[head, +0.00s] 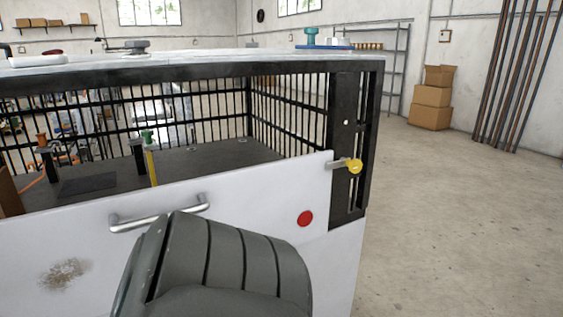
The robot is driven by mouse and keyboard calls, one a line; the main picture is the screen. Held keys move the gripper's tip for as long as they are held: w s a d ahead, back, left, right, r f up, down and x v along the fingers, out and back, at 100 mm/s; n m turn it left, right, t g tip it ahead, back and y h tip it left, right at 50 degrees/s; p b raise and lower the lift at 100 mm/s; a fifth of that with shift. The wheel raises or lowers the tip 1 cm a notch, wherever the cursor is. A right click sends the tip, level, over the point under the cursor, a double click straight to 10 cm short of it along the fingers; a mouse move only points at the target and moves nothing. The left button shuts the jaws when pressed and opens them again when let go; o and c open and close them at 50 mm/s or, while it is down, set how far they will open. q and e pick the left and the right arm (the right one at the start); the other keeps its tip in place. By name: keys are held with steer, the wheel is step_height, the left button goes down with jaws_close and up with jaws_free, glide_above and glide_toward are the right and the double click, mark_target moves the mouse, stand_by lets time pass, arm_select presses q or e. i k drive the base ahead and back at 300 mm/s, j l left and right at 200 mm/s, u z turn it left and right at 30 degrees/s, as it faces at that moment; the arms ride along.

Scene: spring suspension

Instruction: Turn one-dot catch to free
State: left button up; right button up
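The one-dot catch (343,164) sits at the top right corner of the white panel. It is a short metal lever with a yellow round knob, lying about level across the joint between panel and black post (343,95). A single white dot shows on the post above it. The white panel (250,198) closes the lower front of the barred cage and carries a metal bar handle (160,213) and a red disc (305,218). A grey part of my own arm covers the panel's lower middle. Neither gripper shows.
Inside the cage, a green-topped yellow tool (150,155) and dark posts stand on a dark floor. The cage's light top (210,57) holds several items. Open concrete floor lies to the right, with stacked cardboard boxes (431,105) farther back.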

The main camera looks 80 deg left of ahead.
mark_target(354, 165)
steer(key=u, duration=1.8)
steer(key=k+l, duration=0.1)
steer(key=l, duration=0.1)
